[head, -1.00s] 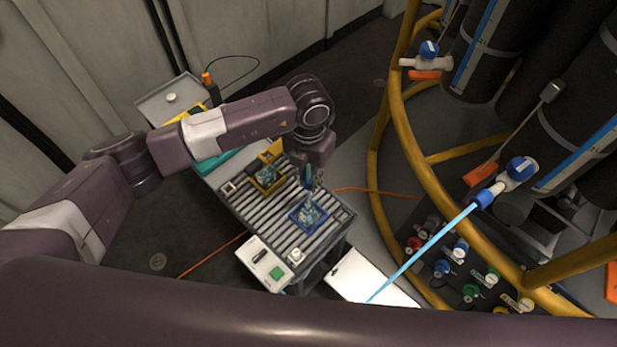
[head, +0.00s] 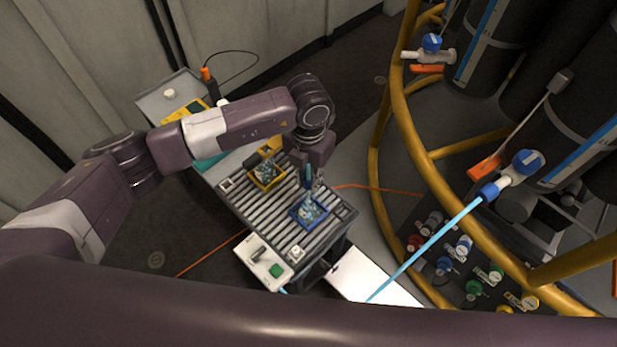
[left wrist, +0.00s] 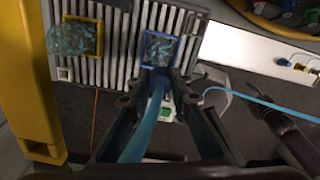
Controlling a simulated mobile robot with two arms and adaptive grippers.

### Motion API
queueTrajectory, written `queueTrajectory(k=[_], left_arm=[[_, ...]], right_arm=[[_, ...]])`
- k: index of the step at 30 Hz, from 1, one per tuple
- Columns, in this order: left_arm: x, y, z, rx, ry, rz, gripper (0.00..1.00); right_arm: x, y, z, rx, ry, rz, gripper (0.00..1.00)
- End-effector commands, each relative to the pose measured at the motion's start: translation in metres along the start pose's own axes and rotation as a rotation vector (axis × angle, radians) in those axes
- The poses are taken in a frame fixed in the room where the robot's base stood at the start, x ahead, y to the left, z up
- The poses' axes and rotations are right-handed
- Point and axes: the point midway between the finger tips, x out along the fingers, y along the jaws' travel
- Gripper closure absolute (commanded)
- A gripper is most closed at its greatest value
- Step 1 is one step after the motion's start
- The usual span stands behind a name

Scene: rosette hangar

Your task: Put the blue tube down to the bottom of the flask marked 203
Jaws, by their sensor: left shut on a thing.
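My left gripper (head: 314,183) is above the slatted bench, close over the blue-rimmed tray (head: 296,214). It is shut on the blue tube (left wrist: 151,118). In the left wrist view the tube runs from the lower left up between the fingers, its darker blue end near the tray's lower edge. Whether the end touches anything I cannot tell. A light blue length of tube (head: 432,242) hangs from a blue-handled valve at the right in the head view. No mark 203 is legible, so I cannot tell which thing is that flask.
The slatted bench (head: 258,204) also holds a yellow-rimmed tray (head: 254,180). A white box with a green button (head: 275,271) sits at its front. A yellow rail (head: 412,140) and black cylinders (head: 492,50) stand at the right. An orange cable lies on the floor.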

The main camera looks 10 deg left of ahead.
Motion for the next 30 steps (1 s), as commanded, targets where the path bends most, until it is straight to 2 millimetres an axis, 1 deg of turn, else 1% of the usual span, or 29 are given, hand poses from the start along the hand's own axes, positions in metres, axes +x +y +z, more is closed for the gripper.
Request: queueTrajectory(k=[3, 15, 27, 30], left_arm=[[0.007, 0.0, 0.0, 0.0, 0.0, 0.0, 0.96], [0.023, 0.0, 0.0, 0.0, 0.0, 0.0, 0.96], [0.038, 0.0, 0.0, -0.001, 0.0, 0.0, 0.96], [0.04, 0.0, 0.0, -0.001, 0.0, 0.0, 0.96]], right_arm=[[0.006, 0.0, 0.001, 0.0, 0.0, 0.0, 0.6], [0.021, 0.0, 0.002, 0.0, 0.0, 0.0, 0.6], [0.035, 0.0, 0.003, 0.0, 0.0, 0.0, 0.6], [0.036, -0.001, 0.003, 0.0, 0.0, 0.0, 0.6]])
